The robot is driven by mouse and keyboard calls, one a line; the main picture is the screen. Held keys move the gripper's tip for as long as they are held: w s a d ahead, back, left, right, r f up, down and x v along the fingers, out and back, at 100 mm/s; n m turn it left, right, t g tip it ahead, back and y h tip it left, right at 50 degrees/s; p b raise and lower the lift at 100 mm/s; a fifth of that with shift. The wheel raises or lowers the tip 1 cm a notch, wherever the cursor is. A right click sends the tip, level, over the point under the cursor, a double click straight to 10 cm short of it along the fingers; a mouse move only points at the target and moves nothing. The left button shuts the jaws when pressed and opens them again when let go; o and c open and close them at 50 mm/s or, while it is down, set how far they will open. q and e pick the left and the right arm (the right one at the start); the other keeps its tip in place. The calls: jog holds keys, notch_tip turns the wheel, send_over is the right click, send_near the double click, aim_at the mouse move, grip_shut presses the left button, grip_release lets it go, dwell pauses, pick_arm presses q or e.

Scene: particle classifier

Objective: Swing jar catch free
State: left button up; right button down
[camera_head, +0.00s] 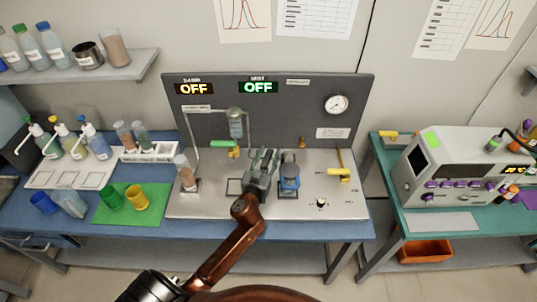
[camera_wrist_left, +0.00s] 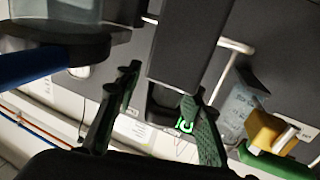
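A jar-like unit with a blue body (camera_head: 289,183) and a grey top stands on the metal deck of the classifier bench, right of centre. In the left wrist view, a blue bar (camera_wrist_left: 35,66) under a dark ring with a clear vessel shows at upper left. I cannot make out for certain which part is the catch. My left gripper (camera_head: 264,154) is just left of the blue unit. Its fingers are spread apart in the left wrist view (camera_wrist_left: 161,86), with nothing clearly held between them. My right gripper is out of view.
A glass vessel (camera_head: 236,124) on bent pipes, with a green-handled valve (camera_head: 221,144), stands behind my gripper. A yellow-handled valve (camera_head: 339,173) is at right.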

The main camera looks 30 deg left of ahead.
pick_arm(q)
jog(key=shift+c, duration=0.7)
grip_shut()
